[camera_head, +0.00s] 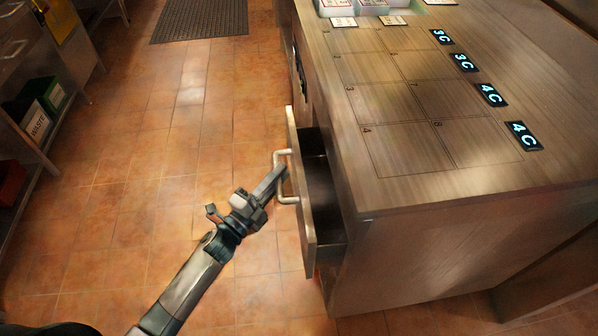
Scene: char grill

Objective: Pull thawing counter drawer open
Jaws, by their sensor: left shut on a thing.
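The thawing counter (455,185) is a large block with a wood-grain top at the right. Its drawer (307,205) is pulled partly out on the left side, and the dark inside shows between the drawer front and the counter. The drawer has a pale U-shaped handle (278,178) on its front. My left gripper (277,178) reaches in from the lower left and is shut on the handle. The fingertips are partly hidden by the handle. My right gripper is not in view.
The counter top has a marked grid and several lit labels such as 4C (524,135). A shelf with a green bin (52,96) and a WASTE bin (37,124) stands at the left. A dark mat (200,20) lies at the back. The tiled floor between is clear.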

